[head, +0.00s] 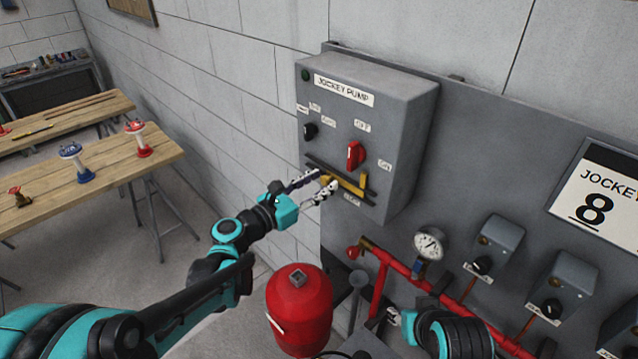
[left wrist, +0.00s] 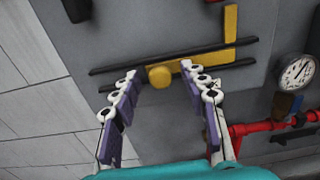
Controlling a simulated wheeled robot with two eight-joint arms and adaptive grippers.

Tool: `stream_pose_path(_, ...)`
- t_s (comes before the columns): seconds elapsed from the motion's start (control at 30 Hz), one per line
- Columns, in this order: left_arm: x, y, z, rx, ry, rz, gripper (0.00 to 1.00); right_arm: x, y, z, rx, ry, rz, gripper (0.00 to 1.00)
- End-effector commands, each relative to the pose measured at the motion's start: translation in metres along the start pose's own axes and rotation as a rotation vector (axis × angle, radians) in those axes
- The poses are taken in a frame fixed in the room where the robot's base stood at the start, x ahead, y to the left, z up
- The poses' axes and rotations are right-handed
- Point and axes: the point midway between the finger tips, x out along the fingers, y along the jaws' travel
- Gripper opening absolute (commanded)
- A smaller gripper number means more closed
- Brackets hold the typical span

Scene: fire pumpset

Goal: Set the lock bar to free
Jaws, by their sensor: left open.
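The yellow lock bar (head: 353,188) sits between two dark rails low on the front of the grey Jockey Pump box (head: 398,120). Its upright arm stands at its right end, below and right of the red selector knob (head: 355,155). In the left wrist view the bar (left wrist: 212,78) runs across, with a round yellow knob (left wrist: 160,76) at its left end. My left gripper (head: 317,186) is open at that knob. In the left wrist view its fingertips lie on either side of the knob, with gaps showing. My right arm shows at the bottom; its jaws are not clear.
A black knob (head: 310,131) is left of the selector. Below the box are a red tank (head: 299,308), red piping (head: 392,262) and a pressure gauge (head: 429,243). Smaller grey switch boxes (head: 505,243) stand at right. A wooden table (head: 95,172) with valves is at left.

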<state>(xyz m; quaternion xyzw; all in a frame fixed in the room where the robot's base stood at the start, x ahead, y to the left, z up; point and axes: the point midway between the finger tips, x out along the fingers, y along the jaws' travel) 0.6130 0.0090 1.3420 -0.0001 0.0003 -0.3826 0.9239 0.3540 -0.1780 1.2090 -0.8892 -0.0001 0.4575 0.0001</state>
Motion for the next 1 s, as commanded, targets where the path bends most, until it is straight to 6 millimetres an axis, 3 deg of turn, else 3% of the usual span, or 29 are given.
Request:
stream_pose_path(0.17,0.000,0.000,0.000,0.000,0.000,0.000,0.44,0.000,0.000,0.000,0.000,0.000,0.000,0.40)
stream_pose_path(0.33,0.000,0.000,0.000,0.000,0.000,0.000,0.00,0.000,0.000,0.000,0.000,0.000,0.000,0.40)
stream_pose_path(0.57,0.000,0.004,0.000,0.000,0.000,0.000,0.00,0.001,0.000,0.001,0.000,0.000,0.000,0.40)
stream_pose_path(0.8,0.000,0.041,-0.001,0.000,-0.001,0.003,0.00,0.006,0.000,0.004,0.000,0.000,0.000,0.40)
stream_pose_path(1.0,0.000,0.045,0.000,0.000,-0.001,0.003,0.00,0.006,0.000,0.004,0.000,0.000,0.000,0.40)
